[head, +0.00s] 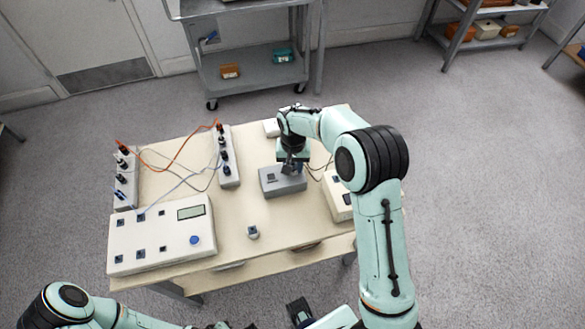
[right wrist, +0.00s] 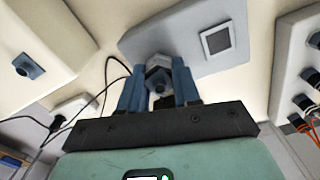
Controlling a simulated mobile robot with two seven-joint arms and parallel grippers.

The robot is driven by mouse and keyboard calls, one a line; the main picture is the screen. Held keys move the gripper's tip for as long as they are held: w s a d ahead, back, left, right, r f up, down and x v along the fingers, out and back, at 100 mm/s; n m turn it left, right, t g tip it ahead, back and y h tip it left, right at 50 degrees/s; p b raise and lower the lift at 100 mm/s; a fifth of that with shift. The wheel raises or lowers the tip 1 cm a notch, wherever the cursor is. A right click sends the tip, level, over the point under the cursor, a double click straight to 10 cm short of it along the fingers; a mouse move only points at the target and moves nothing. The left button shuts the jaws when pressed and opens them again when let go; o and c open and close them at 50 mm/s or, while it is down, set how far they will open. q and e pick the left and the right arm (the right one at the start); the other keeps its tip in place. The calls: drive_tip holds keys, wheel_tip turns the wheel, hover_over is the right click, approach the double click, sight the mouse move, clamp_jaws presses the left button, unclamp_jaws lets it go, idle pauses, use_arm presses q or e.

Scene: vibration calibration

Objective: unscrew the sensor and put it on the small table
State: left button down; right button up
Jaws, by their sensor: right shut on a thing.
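My right gripper (head: 291,170) is over the grey box (head: 283,183) at the right of the table. In the right wrist view its two blue fingers (right wrist: 160,88) are shut on a small silver six-sided sensor (right wrist: 157,72). The sensor is at the grey box (right wrist: 190,38); whether it is still threaded in cannot be seen. A black cable runs near the box on the left of that view. My left arm comes in at the bottom left of the head view; a dark part at the bottom middle may be its gripper (head: 300,312), its fingers unclear.
The pale table (head: 240,200) also holds a large white unit with a display (head: 160,235), two socket strips with orange and grey cables, a white box (head: 340,200) at right and a small grey block (head: 253,232) near the front. A grey cart (head: 250,75) stands behind.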

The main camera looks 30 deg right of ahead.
use_arm(q)
drive_tip(key=shift+w+r, duration=0.1)
drive_tip(key=shift+r, duration=0.05)
use_arm(e)
drive_tip(key=n, duration=0.3)
drive_tip(key=n, duration=0.2)
drive_tip(key=shift+n+p, duration=0.35)
drive_tip(key=shift+n, duration=0.05)
use_arm(q)
drive_tip(key=shift+w+r, duration=0.15)
drive_tip(key=shift+r, duration=0.15)
use_arm(e)
drive_tip(key=shift+n, duration=0.6)
use_arm(q)
drive_tip(key=shift+r, duration=0.1)
use_arm(e)
drive_tip(key=shift+n, duration=0.3)
use_arm(q)
drive_tip(key=shift+w+r+p, duration=0.2)
drive_tip(key=shift+r+p, duration=0.15)
drive_tip(key=shift+p, duration=0.05)
use_arm(e)
drive_tip(key=shift+s+f+n, duration=0.1)
drive_tip(key=shift+n, duration=1.7)
